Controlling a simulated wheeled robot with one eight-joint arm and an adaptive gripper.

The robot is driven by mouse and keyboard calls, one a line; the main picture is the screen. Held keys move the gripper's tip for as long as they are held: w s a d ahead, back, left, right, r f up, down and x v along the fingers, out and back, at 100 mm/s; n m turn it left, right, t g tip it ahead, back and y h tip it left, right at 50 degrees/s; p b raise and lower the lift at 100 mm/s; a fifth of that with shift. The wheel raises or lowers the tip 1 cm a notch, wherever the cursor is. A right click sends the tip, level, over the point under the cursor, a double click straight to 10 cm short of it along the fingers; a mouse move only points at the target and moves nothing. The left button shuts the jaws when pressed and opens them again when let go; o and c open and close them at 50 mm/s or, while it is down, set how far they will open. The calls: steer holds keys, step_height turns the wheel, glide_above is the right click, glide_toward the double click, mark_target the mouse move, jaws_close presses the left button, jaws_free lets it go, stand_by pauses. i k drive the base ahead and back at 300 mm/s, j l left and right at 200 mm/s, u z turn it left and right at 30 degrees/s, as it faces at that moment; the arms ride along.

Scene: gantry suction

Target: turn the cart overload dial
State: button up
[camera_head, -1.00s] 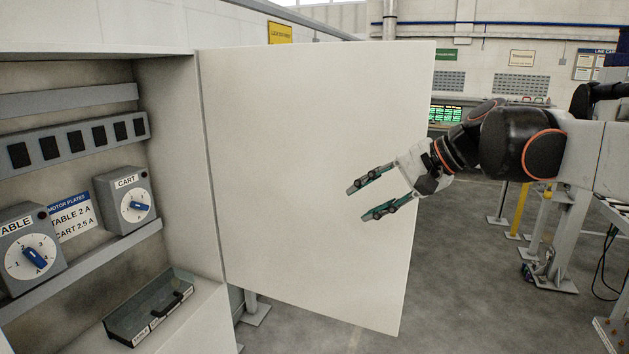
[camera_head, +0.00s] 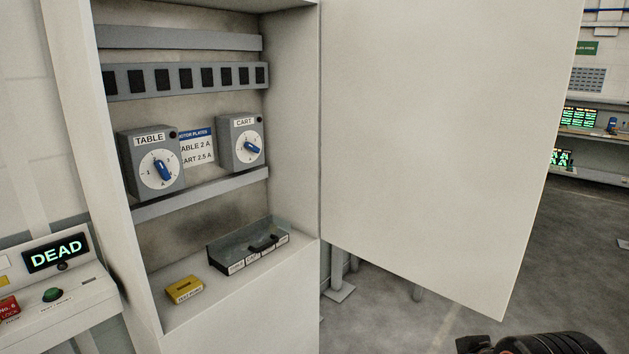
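The cart overload dial (camera_head: 252,147) is a blue pointer knob on a round white scale, on a grey box labelled CART (camera_head: 226,158). It sits at the right of the shelf in the open cabinet. The box labelled TABLE (camera_head: 131,152), with its own blue dial (camera_head: 162,171), stands to its left. Between them a plate (camera_head: 196,150) reads table 2 A and cart 2.5 A. A black part of my arm shows at the bottom right edge, far from the dials. My gripper is out of the frame.
The open cabinet door (camera_head: 440,140) fills the right of the view. On the cabinet floor are a grey tray (camera_head: 223,253) with a black piece and a yellow block (camera_head: 184,289). A console at left has a display reading DEAD (camera_head: 56,254). The space before the dials is clear.

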mark_target(252, 147)
steer(key=l+u, duration=0.1)
steer(key=u, duration=0.65)
steer(key=l+u, duration=0.3)
steer(key=l, duration=0.2)
steer(key=l+u, duration=0.3)
steer(key=l, duration=0.15)
steer(key=k+l+u, duration=0.25)
steer(key=l, duration=0.2)
steer(key=l+u, duration=0.3)
steer(key=l, duration=0.15)
steer(key=k+l, duration=0.2)
steer(key=l, duration=0.25)
steer(key=k+l+u, duration=0.1)
steer(key=l, duration=0.35)
steer(key=k+l, duration=0.5)
steer(key=l, duration=0.35)
steer(key=k+l+u, duration=0.1)
steer(key=l, duration=0.3)
steer(key=k+l, duration=0.3)
steer(key=k+l+u, duration=0.1)
steer(key=k+l, duration=0.15)
steer(key=l, duration=0.3)
steer(key=i+j, duration=0.1)
steer(key=i, duration=0.8)
